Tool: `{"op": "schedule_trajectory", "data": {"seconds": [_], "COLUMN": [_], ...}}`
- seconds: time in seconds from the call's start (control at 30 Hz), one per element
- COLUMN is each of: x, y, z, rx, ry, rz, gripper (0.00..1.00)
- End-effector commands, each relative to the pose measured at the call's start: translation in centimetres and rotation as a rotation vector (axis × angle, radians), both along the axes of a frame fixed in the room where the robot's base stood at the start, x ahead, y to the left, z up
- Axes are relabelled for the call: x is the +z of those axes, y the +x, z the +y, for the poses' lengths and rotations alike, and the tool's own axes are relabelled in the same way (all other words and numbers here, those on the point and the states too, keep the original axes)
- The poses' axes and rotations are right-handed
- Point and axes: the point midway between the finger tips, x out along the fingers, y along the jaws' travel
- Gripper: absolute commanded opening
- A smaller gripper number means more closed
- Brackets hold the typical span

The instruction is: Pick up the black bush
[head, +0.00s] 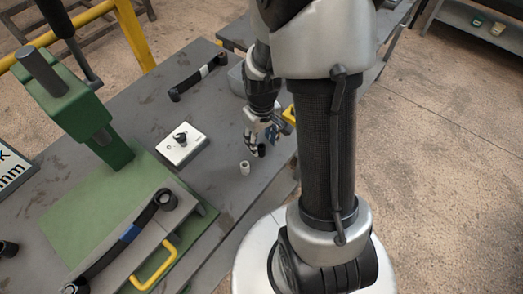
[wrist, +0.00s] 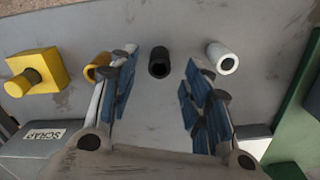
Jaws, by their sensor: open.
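The black bush (wrist: 159,62) is a short dark tube on the grey bench, with its open end facing the camera in the wrist view. A white bush (wrist: 222,57) lies to its right and a yellow bush (wrist: 97,67) to its left, partly covered by a finger. My gripper (wrist: 160,82) is open, its blue-padded fingers apart. In that view the black bush appears between the fingers, near their tips, with nothing gripped. In the head view my gripper (head: 258,150) is low over the bench near the white bush (head: 245,168); the black bush is hard to make out there.
A yellow block with a knob (wrist: 38,72) and a bin labelled SCRAP (wrist: 25,142) are left in the wrist view.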

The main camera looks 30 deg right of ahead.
Motion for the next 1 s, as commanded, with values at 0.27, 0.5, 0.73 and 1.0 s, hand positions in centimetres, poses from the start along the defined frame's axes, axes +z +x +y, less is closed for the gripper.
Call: {"op": "schedule_trajectory", "data": {"seconds": [0.27, 0.5, 0.73, 1.0], "x": [-4.3, -4.2, -4.2, -4.2], "y": [0.0, 0.0, 0.0, 0.0], "z": [0.0, 0.0, 0.0, 0.0], "rx": [0.0, 0.0, 0.0, 0.0], "ry": [0.001, 0.0, 0.0, 0.0], "rz": [0.003, 0.0, 0.0, 0.0], "gripper": [0.45, 0.44, 0.29, 0.11]}}
